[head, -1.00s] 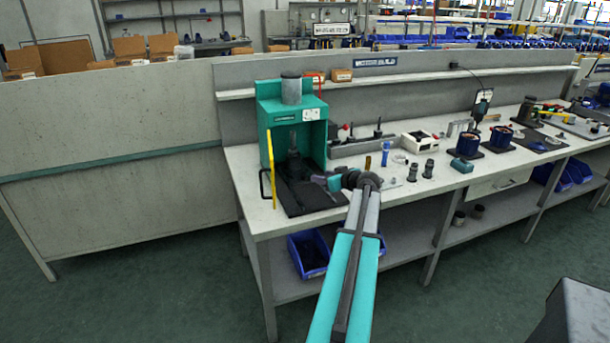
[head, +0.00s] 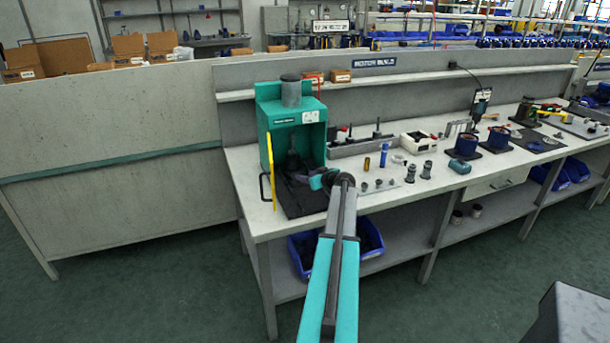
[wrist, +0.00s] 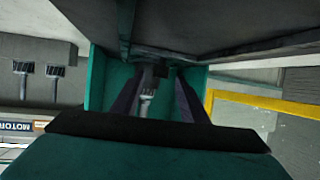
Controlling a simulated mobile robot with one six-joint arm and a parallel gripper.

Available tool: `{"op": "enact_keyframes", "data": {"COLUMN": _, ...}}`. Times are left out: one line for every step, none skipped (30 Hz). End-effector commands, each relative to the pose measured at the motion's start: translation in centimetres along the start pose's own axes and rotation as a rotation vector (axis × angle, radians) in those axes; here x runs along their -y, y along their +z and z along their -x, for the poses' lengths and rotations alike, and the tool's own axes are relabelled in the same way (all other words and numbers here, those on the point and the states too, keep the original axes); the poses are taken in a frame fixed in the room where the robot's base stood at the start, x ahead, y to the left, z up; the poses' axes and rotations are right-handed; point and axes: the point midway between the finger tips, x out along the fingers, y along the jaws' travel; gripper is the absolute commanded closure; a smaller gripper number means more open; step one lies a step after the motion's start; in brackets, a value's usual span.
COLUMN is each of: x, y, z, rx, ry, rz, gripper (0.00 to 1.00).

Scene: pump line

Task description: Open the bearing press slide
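The bearing press (head: 292,135) is a teal housing with a grey cylinder on top, at the left end of the bench. A dark base plate (head: 306,204) lies in its opening and reaches forward. My gripper (head: 297,168) is in front of the press opening, low over the plate. In the wrist view two dark fingers (wrist: 158,98) stand apart, with a grey metal shaft (wrist: 147,100) seen between them. I cannot tell whether they touch anything. The slide and its grip cannot be made out; my gripper and wrist cover that area.
A yellow bar (head: 271,170) and a black loop handle (head: 265,186) stand at the press's left side; the bar also shows in the wrist view (wrist: 209,103). Small parts (head: 380,184) and a blue cylinder (head: 384,155) stand to the right. A shelf (head: 400,82) runs behind.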

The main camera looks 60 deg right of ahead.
Motion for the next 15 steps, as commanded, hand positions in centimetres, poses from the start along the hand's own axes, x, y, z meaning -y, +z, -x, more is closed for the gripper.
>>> {"op": "enact_keyframes", "data": {"x": -0.1, "y": -0.1, "z": -0.6, "rx": 0.000, "ry": -0.001, "rz": 0.000, "gripper": 0.60}}
{"op": "enact_keyframes", "data": {"x": -0.1, "y": -0.1, "z": -0.8, "rx": 0.000, "ry": -0.001, "rz": -0.001, "gripper": 0.60}}
{"op": "enact_keyframes", "data": {"x": 0.0, "y": -0.1, "z": -1.1, "rx": 0.000, "ry": -0.002, "rz": -0.001, "gripper": 0.60}}
{"op": "enact_keyframes", "data": {"x": 0.0, "y": -0.1, "z": -1.2, "rx": 0.000, "ry": -0.002, "rz": -0.001, "gripper": 0.60}}
{"op": "enact_keyframes", "data": {"x": 0.0, "y": -0.1, "z": -1.4, "rx": 0.000, "ry": -0.002, "rz": -0.001, "gripper": 0.60}}
{"op": "enact_keyframes", "data": {"x": 0.1, "y": 0.0, "z": -1.6, "rx": 0.000, "ry": -0.002, "rz": -0.001, "gripper": 0.60}}
{"op": "enact_keyframes", "data": {"x": 0.1, "y": 0.0, "z": -1.7, "rx": 0.000, "ry": -0.002, "rz": -0.001, "gripper": 0.60}}
{"op": "enact_keyframes", "data": {"x": 0.1, "y": 0.0, "z": -1.8, "rx": 0.000, "ry": -0.002, "rz": 0.000, "gripper": 0.60}}
{"op": "enact_keyframes", "data": {"x": 0.1, "y": 0.0, "z": -1.8, "rx": 0.000, "ry": -0.002, "rz": 0.000, "gripper": 0.60}}
{"op": "enact_keyframes", "data": {"x": 0.1, "y": 0.0, "z": -1.9, "rx": 0.000, "ry": -0.002, "rz": 0.000, "gripper": 0.60}}
{"op": "enact_keyframes", "data": {"x": 0.1, "y": 0.0, "z": -1.9, "rx": 0.000, "ry": -0.002, "rz": 0.000, "gripper": 0.60}}
{"op": "enact_keyframes", "data": {"x": 0.1, "y": 0.0, "z": -1.9, "rx": 0.000, "ry": -0.002, "rz": 0.000, "gripper": 0.60}}
{"op": "enact_keyframes", "data": {"x": 0.1, "y": 0.0, "z": -1.9, "rx": 0.000, "ry": -0.002, "rz": 0.000, "gripper": 0.60}}
{"op": "enact_keyframes", "data": {"x": 0.1, "y": 0.0, "z": -1.9, "rx": 0.000, "ry": -0.002, "rz": 0.000, "gripper": 0.60}}
{"op": "enact_keyframes", "data": {"x": 0.2, "y": 0.0, "z": -1.9, "rx": 0.000, "ry": -0.002, "rz": 0.000, "gripper": 0.60}}
